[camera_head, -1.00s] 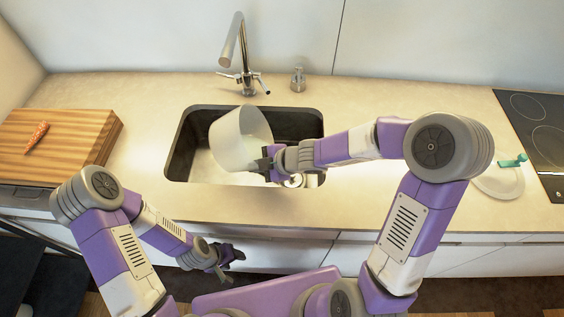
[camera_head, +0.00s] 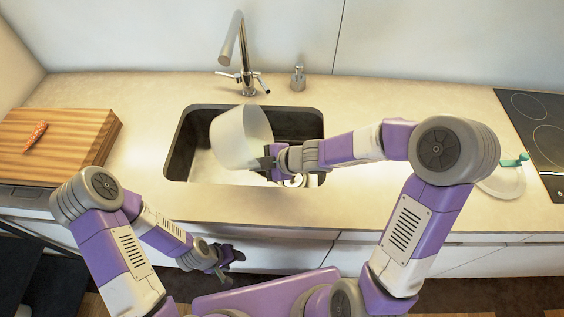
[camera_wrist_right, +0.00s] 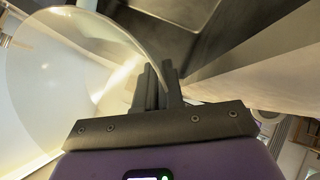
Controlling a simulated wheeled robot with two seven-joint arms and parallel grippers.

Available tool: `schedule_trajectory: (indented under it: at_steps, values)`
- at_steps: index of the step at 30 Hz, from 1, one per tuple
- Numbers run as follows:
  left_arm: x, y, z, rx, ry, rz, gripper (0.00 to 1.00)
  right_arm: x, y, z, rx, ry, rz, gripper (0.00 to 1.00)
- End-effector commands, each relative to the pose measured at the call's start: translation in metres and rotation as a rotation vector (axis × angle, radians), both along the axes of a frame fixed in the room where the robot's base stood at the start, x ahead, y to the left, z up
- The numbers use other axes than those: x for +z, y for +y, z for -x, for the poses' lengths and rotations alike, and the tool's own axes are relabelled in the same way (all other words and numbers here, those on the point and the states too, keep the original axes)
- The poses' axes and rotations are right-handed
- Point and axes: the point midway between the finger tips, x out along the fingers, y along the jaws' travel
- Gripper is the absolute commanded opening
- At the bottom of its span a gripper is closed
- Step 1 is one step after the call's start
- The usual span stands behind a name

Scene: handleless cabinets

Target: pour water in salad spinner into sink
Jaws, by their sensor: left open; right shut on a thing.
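The salad spinner bowl (camera_head: 238,140), whitish and translucent, is tilted over the sink (camera_head: 176,168) in the head view. My right gripper (camera_head: 270,160) is shut on its right-hand rim. In the right wrist view the bowl (camera_wrist_right: 60,75) fills the left side, and the gripper fingers (camera_wrist_right: 158,85) are close together at its edge. Whether water is left in the bowl cannot be told. My left gripper (camera_head: 232,257) is open and empty, low in front of the counter, apart from the bowl.
A faucet (camera_head: 240,60) and a soap dispenser (camera_head: 298,78) stand behind the sink. A cutting board (camera_head: 80,140) with a carrot (camera_head: 36,135) lies at left. A round lid with a green handle (camera_head: 505,180) lies at right, beside the cooktop (camera_head: 540,125). The counter in front of the sink is clear.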

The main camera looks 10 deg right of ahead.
Motion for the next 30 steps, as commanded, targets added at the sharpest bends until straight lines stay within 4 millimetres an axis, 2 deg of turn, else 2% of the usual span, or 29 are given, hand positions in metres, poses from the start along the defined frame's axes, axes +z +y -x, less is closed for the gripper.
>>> schedule_trajectory:
  at_steps: [30]
  values:
    - [-0.0093, 0.0000, 0.0000, 0.000, 0.000, 0.000, 0.56, 0.0037, -0.0014, 0.0002, 0.002, -0.018, -0.068, 0.00]
